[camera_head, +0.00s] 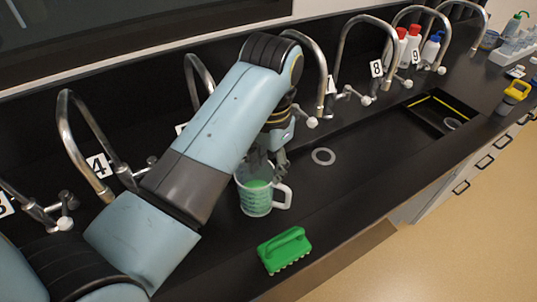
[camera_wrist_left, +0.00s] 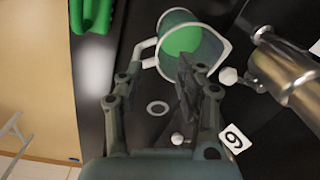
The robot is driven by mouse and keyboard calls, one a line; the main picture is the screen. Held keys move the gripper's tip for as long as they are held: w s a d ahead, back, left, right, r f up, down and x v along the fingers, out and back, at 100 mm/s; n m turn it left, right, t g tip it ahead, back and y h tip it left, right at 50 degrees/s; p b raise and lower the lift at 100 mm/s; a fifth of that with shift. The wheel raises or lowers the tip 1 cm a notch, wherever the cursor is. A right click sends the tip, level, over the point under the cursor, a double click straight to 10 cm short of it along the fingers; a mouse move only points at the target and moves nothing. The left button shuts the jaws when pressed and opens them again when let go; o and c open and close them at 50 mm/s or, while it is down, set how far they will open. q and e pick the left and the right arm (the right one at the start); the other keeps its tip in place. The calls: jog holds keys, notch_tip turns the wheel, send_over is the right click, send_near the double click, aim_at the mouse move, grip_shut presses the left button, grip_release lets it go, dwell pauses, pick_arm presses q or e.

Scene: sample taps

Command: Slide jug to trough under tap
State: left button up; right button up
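The jug (camera_head: 256,197) is clear and upright on the black worktop, with green contents and a white handle on its right. In the left wrist view the jug (camera_wrist_left: 215,45) shows beyond my fingers, its handle near the gap between them. My left gripper (camera_head: 277,153) is just behind and above the jug, partly hidden by my arm. In the left wrist view its fingers (camera_wrist_left: 158,68) are apart; contact with the handle cannot be told. A black trough (camera_head: 421,112) with yellow strips lies at the right, near the far taps. My right gripper is not in view.
A green brush (camera_head: 285,250) lies at the front edge. A pale ring (camera_head: 323,156) lies flat right of the jug; another ring (camera_head: 453,123) is by the trough. Several curved taps (camera_head: 340,50) line the back. The worktop between jug and trough is mostly clear.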

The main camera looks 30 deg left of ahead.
pick_arm(q)
jog(key=shift+f, duration=0.15)
send_over(267, 208)
notch_tip(267, 208, down, 5)
jog(key=shift+w+r, duration=0.1)
jog(key=shift+w, duration=0.05)
notch_tip(267, 208, down, 5)
jog(key=shift+a+r, duration=0.1)
jog(key=shift+a, duration=0.05)
jog(key=shift+f, duration=0.45)
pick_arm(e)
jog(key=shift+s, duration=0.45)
pick_arm(q)
jog(key=shift+w, duration=0.1)
grip_shut()
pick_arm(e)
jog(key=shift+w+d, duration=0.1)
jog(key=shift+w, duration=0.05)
